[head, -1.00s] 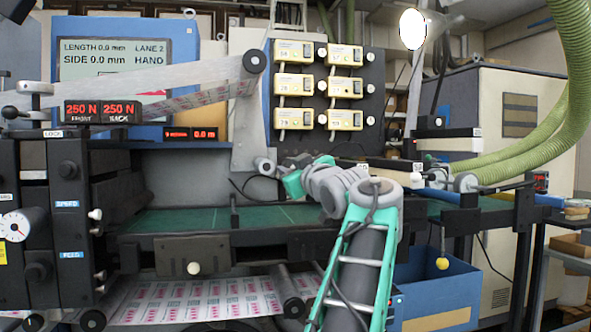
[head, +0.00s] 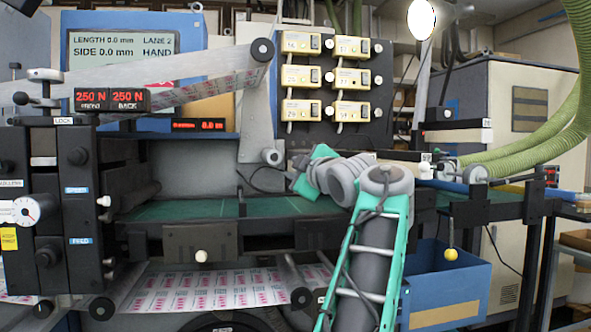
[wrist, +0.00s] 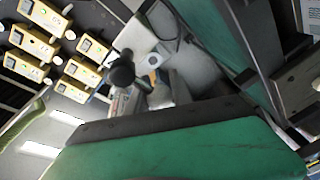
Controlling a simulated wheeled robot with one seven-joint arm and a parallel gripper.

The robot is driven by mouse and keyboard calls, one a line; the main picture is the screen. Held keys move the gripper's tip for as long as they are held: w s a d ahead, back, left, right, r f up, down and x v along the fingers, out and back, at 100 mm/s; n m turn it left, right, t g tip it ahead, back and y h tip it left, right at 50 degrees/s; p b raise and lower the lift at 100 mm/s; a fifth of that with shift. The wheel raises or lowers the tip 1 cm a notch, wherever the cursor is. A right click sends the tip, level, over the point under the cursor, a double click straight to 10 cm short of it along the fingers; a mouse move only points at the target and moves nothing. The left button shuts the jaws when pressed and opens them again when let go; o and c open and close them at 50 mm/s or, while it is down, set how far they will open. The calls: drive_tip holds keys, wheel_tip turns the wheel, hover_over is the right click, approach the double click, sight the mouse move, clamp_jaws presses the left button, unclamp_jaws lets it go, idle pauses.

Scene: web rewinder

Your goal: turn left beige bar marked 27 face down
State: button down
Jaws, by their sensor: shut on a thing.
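My gripper (head: 304,172) shows in the head view as a small teal part beyond my grey wrist joints, above the green bed. Its fingertips are hidden there. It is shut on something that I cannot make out. In the wrist view a broad green face with a dark edge fills the bottom, and no clear fingertips show. A pale beige bar (head: 408,172) lies just right of my wrist, partly behind my arm; its marking cannot be read. Another dark and pale bar (head: 455,136) with a small tag lies further right.
Several yellow boxes (head: 301,76) hang on a dark panel; they also show in the wrist view (wrist: 84,46). A roller with printed web (head: 262,50) stands left of them. The green bed (head: 190,210) is mostly clear. A blue bin (head: 450,280) stands lower right.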

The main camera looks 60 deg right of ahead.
drive_tip(key=shift+f, duration=0.15)
drive_tip(key=c, duration=1.1)
unclamp_jaws()
drive_tip(key=shift+c, duration=0.2)
drive_tip(key=v, duration=0.7)
drive_tip(key=shift+s+a+b, duration=0.25)
drive_tip(key=shift+s+b, duration=0.1)
drive_tip(key=shift+b, duration=0.1)
